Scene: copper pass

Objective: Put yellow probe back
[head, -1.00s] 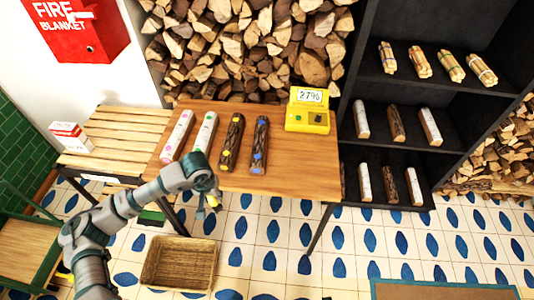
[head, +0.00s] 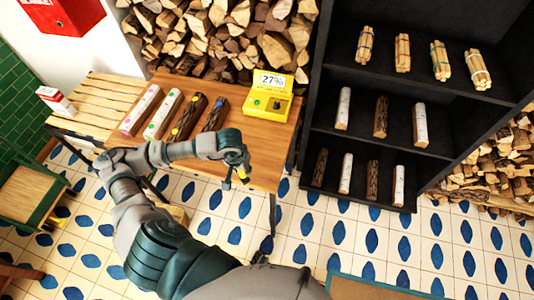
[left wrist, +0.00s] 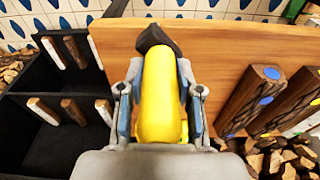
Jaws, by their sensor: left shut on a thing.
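My left gripper (head: 240,172) is shut on the yellow probe (left wrist: 160,95), whose dark end (left wrist: 158,38) sticks out past the fingers in the left wrist view. In the head view only a small yellow bit of the probe shows at the fingertips, near the table's front edge. The yellow meter (head: 268,103) stands at the right end of the wooden table, with a display reading 27%. It is beyond my left gripper and apart from it. My right gripper is not in view.
Several logs with coloured dots, such as a dark log (head: 187,118), lie left of the meter on the table (head: 259,160). A black shelf (head: 305,150) with wood pieces stands at the right. Stacked firewood (head: 215,45) is behind.

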